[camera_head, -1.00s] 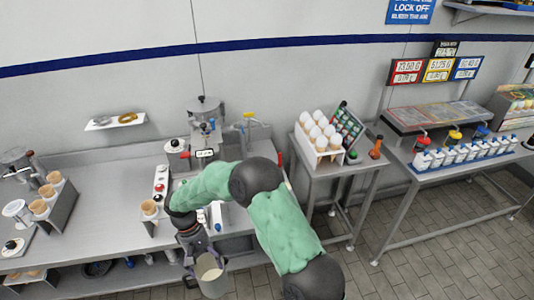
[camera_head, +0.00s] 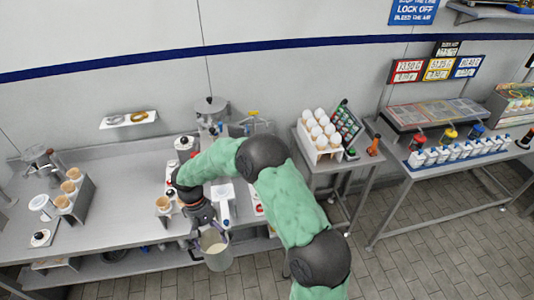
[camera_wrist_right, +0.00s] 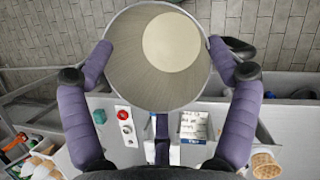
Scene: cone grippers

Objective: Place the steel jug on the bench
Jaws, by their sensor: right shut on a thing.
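The steel jug (camera_head: 218,257) is a grey open-topped vessel with pale cream contents. My right gripper (camera_head: 208,238) is shut on it and holds it in front of the bench's front edge, over the floor side. In the right wrist view the jug (camera_wrist_right: 120,75) sits between the two purple fingers of the gripper (camera_wrist_right: 160,72), its mouth facing the camera. The steel bench (camera_head: 115,190) runs along the wall on the left, with a clear stretch of top left of my arm. My left gripper is not in view.
Cone holders (camera_head: 78,204) stand on the bench at the left. A control box with buttons (camera_wrist_right: 125,125) and a labelled card (camera_wrist_right: 195,126) are near the gripper. A lower shelf (camera_head: 150,262) runs under the bench.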

